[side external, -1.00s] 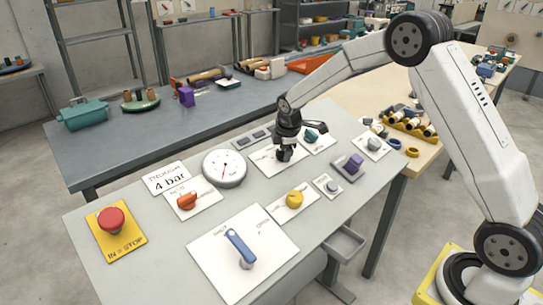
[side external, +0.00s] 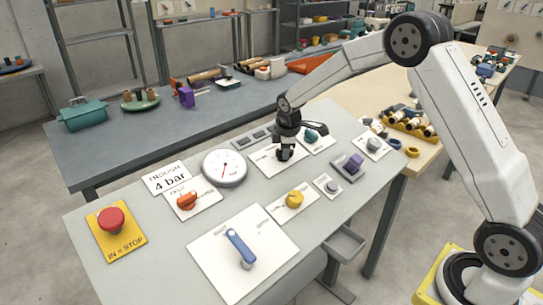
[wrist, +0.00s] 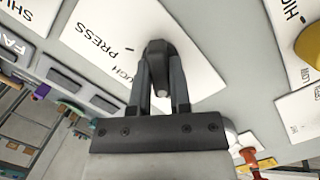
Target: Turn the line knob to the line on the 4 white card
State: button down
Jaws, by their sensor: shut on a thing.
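My gripper (side external: 285,153) points down at the panel and is shut on a dark grey knob (wrist: 158,52), one finger on each side of it. The knob sits on a white card (wrist: 95,35) whose visible lettering reads "...UGH PRESS", with a short dark line near it. In the side view my gripper mostly hides the knob, and I cannot tell exactly where it points. A white card reading "TROUGH 4 bar" (side external: 167,178) lies left of a round white gauge (side external: 224,168) with a red needle.
An orange-red knob (side external: 187,201), a yellow knob (side external: 295,199), a blue lever (side external: 239,246) and a red stop button (side external: 111,219) are on the panel. A teal knob (side external: 311,135) is close to my gripper. Bare panel (side external: 150,270) shows at the front left.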

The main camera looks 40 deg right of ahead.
jog(key=m, duration=0.5)
jog(key=shift+m+g+y, duration=0.3)
jog(key=shift+m, duration=0.1)
jog(key=m, duration=0.4)
jog(key=shift+m+y, duration=0.3)
jog(key=shift+y, duration=0.1)
jog(key=c, duration=0.6)
grip_release()
jog(key=shift+o, duration=0.2)
jog(key=shift+r, duration=0.15)
notch_tip(320, 180, up, 8)
jog(key=s, duration=0.1)
jog(key=shift+f, duration=0.25)
jog(key=shift+s, duration=0.1)
